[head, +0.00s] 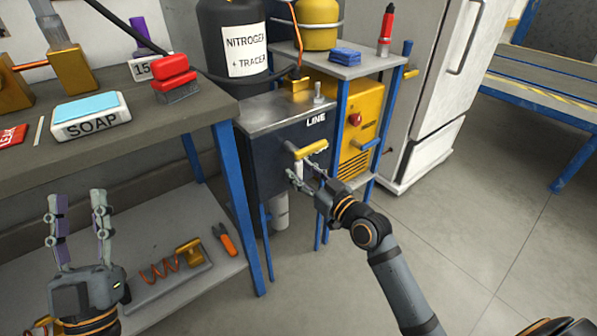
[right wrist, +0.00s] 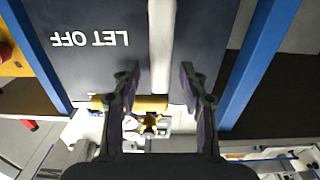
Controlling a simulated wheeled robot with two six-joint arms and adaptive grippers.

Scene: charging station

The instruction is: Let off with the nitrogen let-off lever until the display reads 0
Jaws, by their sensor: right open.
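The dark line box (head: 260,150), marked LINE, stands between the workbench and a yellow machine. A yellow lever (head: 311,149) sticks out from its front. My right gripper (head: 302,172) is open close to this lever, with its fingers pointing at the box. In the right wrist view the words LET OFF (right wrist: 90,39) appear upside down on the dark panel. There the yellow lever (right wrist: 150,102) lies across the space between the open fingers (right wrist: 159,72), partly hidden by one finger; contact cannot be told. My left gripper (head: 77,200) is open and empty at lower left. I cannot make out a display reading.
A nitrogen and tracer cylinder (head: 245,50) stands behind the box. A yellow machine (head: 362,115) with a red knob and blue handle is to its right, under a small shelf. The workbench (head: 200,115) holds soap and tools. The floor at right (head: 470,220) is clear.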

